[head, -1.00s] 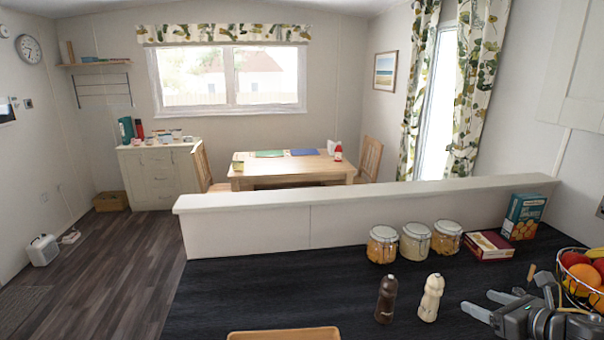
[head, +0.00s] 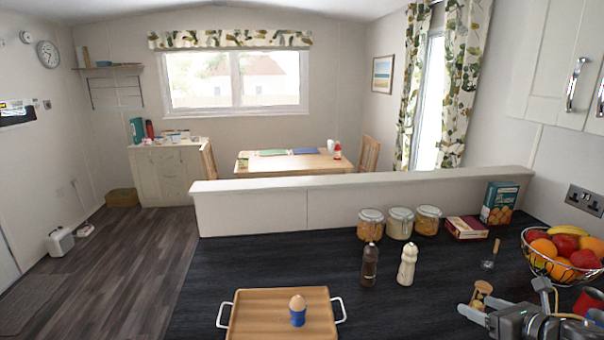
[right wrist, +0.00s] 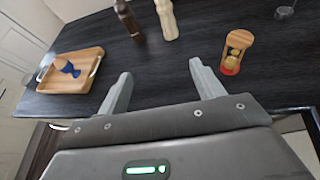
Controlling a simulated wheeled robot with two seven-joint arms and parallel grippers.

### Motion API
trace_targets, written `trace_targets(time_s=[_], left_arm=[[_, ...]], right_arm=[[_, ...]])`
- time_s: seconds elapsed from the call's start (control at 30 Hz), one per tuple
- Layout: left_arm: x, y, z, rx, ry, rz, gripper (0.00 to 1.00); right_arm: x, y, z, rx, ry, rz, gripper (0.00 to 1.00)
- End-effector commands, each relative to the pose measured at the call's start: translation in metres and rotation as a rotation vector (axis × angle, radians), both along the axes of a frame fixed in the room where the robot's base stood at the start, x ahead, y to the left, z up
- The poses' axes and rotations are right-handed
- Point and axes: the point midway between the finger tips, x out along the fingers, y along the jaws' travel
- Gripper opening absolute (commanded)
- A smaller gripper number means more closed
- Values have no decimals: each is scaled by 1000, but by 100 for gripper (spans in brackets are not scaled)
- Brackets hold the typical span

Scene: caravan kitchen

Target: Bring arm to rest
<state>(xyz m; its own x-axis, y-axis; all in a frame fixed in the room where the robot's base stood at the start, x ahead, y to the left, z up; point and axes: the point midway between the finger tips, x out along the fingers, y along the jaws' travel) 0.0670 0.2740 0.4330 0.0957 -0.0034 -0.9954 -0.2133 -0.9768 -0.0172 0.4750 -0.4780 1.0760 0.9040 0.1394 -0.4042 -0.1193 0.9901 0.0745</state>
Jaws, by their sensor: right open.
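My right gripper (head: 476,307) is at the lower right of the head view, over the dark worktop. In the right wrist view its two grey fingers (right wrist: 160,72) are spread apart with nothing between them. A wooden sand timer (head: 481,294) stands just beyond the fingers, apart from them in the right wrist view (right wrist: 235,52). My left gripper is in neither view.
A wooden tray (head: 250,325) holds an egg in a blue egg cup (head: 297,316). Brown (head: 369,265) and cream (head: 407,264) mills stand mid-worktop. A fruit basket (head: 560,268) is at right. Jars and boxes line the low wall. Dark worktop is clear between tray and gripper.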

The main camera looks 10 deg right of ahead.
Motion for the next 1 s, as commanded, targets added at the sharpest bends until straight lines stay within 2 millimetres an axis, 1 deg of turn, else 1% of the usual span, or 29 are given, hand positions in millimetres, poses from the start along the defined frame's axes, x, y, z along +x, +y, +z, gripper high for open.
trace_targets(time_s=[0.03,0.13,0.23,0.33,0.47,0.57,0.63,0.67,0.7,0.77,0.8,0.9,1.0], left_arm=[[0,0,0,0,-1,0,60],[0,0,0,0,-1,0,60],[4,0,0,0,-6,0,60],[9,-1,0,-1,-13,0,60],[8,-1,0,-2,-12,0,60],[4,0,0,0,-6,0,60],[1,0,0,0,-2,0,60],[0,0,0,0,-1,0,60],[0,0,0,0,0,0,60],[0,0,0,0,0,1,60],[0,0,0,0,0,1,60],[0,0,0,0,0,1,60],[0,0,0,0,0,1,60]], right_arm=[[-5,-1,-8,45,11,-39,67],[-14,-1,-23,144,32,-125,67],[-22,2,-41,262,56,-222,67],[-33,8,-63,412,87,-344,67],[-52,23,-97,656,135,-548,67],[-73,42,-127,887,178,-749,67],[-93,60,-151,1074,213,-922,67],[-102,70,-160,1158,228,-1006,67],[-116,84,-173,1271,249,-1120,67],[-135,104,-188,1427,272,-1291,67],[-147,118,-196,1518,286,-1398,67],[-174,150,-211,1700,312,-1643,67],[-196,181,-219,1836,329,-1863,67]])
